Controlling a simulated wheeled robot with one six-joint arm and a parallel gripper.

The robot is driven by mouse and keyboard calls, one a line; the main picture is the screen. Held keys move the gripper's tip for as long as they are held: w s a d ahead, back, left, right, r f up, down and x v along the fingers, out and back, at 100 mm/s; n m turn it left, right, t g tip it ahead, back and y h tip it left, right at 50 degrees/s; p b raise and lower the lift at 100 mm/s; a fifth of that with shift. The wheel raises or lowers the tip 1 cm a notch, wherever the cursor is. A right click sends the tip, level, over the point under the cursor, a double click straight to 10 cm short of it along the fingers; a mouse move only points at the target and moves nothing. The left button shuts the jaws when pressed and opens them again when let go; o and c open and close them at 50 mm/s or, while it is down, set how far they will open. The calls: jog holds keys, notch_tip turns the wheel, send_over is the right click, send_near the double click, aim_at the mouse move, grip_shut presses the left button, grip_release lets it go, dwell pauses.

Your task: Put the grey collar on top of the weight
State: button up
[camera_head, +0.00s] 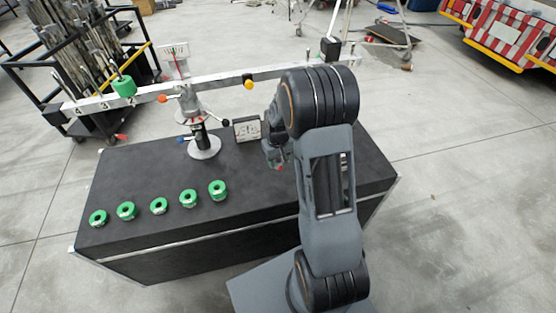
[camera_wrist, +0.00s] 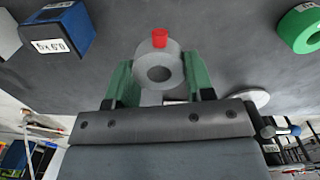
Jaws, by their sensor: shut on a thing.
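My gripper (camera_wrist: 160,84) has green fingers, one on each side of a grey collar (camera_wrist: 143,70), and is shut on it. The collar is a ring with an open hole, and a red knob (camera_wrist: 159,38) sticks out from its edge. In the head view my gripper (camera_head: 276,156) hangs over the dark table, partly hidden by my arm. A black weight (camera_head: 330,48) sits at the right part of the balance beam, and a green weight (camera_head: 123,86) sits at its left. I cannot tell which weight is the task's. The collar is apart from both.
The balance beam (camera_head: 215,78) stands on a post with a round base (camera_head: 204,147). Several green rings (camera_head: 188,198) lie along the table (camera_head: 150,235). A labelled box (camera_head: 247,128) stands right of the post. A blue labelled block (camera_wrist: 70,27) shows in the wrist view.

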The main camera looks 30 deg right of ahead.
notch_tip(320, 180, up, 4)
jog(key=p, duration=0.2)
jog(key=shift+r+p, duration=0.15)
jog(key=shift+p, duration=0.25)
